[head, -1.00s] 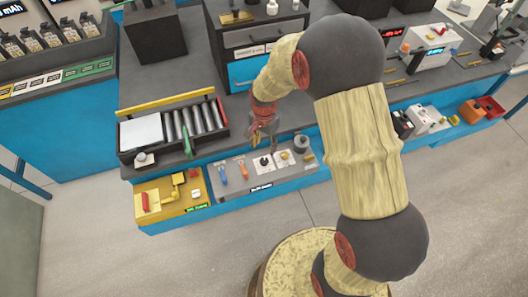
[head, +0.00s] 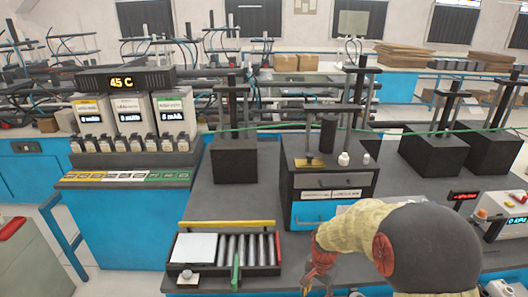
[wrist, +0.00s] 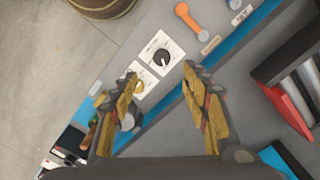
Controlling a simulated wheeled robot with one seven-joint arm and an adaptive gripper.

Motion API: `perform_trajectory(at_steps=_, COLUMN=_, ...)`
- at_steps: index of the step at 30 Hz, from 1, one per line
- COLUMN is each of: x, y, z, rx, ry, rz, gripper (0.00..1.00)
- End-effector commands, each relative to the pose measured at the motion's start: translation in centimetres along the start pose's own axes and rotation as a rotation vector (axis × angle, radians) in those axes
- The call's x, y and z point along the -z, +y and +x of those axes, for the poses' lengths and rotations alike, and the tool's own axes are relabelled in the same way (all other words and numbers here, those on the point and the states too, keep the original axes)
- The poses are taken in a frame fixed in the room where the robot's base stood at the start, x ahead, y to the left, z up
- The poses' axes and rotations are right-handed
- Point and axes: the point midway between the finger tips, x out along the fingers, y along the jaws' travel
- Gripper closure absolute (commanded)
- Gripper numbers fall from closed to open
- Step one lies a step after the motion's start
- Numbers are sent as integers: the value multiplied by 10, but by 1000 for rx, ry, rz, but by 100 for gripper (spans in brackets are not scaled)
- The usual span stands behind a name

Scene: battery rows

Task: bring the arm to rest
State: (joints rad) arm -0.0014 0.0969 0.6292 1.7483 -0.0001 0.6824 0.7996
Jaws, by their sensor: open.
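My arm (head: 425,250), with black round joints and pale wood-like links, reaches in from the lower right of the head view. My gripper (head: 318,278) is at the bottom of that view, right of the black tray, its tips cut off or hard to make out. In the wrist view my gripper (wrist: 160,76) is open, with two wooden fingers apart and nothing between them. Beyond the fingers lie a white dial plate (wrist: 161,54) and an orange-handled tool (wrist: 188,17) on the grey bench panel.
A black tray (head: 224,270) holds several grey cylinders and a white sheet. A dark drawer cabinet (head: 332,181) with a blue drawer stands behind my gripper. A black block (head: 235,160) stands left of it. Charger units (head: 128,112) with a "45 C" display are at left.

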Motion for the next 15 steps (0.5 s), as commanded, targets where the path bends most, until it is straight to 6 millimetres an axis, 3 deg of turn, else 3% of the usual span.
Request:
perform_trajectory(at_steps=3, x=-20, y=21, z=8, rx=-43, ry=-48, rz=-134, gripper=54)
perform_trajectory(at_steps=5, x=-30, y=31, z=1, rx=-53, ry=-64, rz=-209, gripper=54)
perform_trajectory(at_steps=15, x=-74, y=76, z=-90, rx=-13, ry=-23, rz=-557, gripper=54)
